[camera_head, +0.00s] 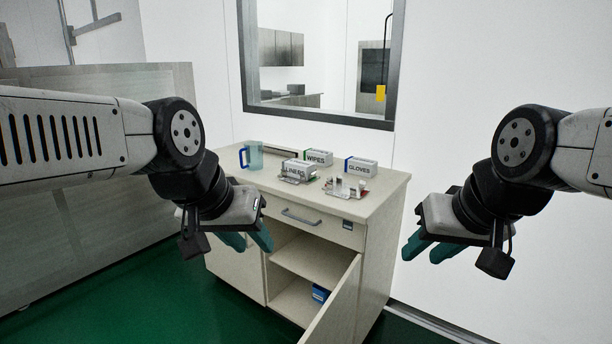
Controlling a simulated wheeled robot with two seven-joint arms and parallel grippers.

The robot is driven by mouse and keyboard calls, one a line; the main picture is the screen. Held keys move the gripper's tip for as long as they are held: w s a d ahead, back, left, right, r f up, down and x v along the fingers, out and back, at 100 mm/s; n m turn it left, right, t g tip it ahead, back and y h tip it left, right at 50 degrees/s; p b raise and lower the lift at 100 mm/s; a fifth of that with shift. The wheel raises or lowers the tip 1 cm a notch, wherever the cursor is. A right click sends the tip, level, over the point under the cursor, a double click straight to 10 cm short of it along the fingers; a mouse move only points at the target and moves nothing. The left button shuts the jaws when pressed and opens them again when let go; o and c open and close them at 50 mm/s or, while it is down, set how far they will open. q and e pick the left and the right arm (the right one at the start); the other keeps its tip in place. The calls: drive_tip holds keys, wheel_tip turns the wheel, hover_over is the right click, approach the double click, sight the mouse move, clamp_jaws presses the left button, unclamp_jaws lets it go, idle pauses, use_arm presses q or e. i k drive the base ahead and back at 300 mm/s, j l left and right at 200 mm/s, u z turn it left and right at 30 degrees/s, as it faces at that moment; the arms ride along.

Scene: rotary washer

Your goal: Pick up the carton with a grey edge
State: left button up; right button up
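Three small white cartons stand on the cabinet top (385,190). The front one, marked LINERS (294,170), seems to have a grey edge, though it is small in the view. The WIPES carton (318,158) stands behind it, and the GLOVES carton (361,167), with a blue edge, stands to the right. My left gripper (249,240) is in front of the cabinet, lower in the picture than the cartons, with its teal fingers apart and empty. My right gripper (431,248) is right of the cabinet, also open and empty. Neither touches a carton.
A pitcher with a blue handle (252,156) stands left of the cartons. Small clear and metallic racks (346,187) lie in front of them. The cabinet's right door (335,308) hangs open, with a blue box (319,294) inside. A window (320,110) is behind.

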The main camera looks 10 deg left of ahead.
sight(293, 167)
drive_tip(key=u, duration=1.15)
drive_tip(key=i+j+u, duration=0.15)
drive_tip(key=j, duration=0.25)
drive_tip(key=i+j+u, duration=0.15)
drive_tip(key=j, duration=0.25)
drive_tip(key=i+j+u, duration=0.1)
drive_tip(key=j, duration=0.25)
drive_tip(key=i+j+u, duration=0.15)
drive_tip(key=i+j, duration=0.15)
drive_tip(key=i+j+z, duration=0.15)
drive_tip(key=i+z, duration=0.15)
drive_tip(key=i, duration=0.2)
drive_tip(key=i+j+z, duration=0.35)
drive_tip(key=i, duration=0.15)
drive_tip(key=i+l+z, duration=0.2)
drive_tip(key=z, duration=0.25)
drive_tip(key=i+z, duration=0.7)
drive_tip(key=z, duration=0.25)
drive_tip(key=i+j+z, duration=0.15)
drive_tip(key=i+z, duration=0.15)
drive_tip(key=z, duration=0.2)
drive_tip(key=i+l+z, duration=0.1)
drive_tip(key=i+z, duration=0.25)
drive_tip(key=i+j+z, duration=0.1)
drive_tip(key=i+z, duration=0.25)
drive_tip(key=i, duration=0.2)
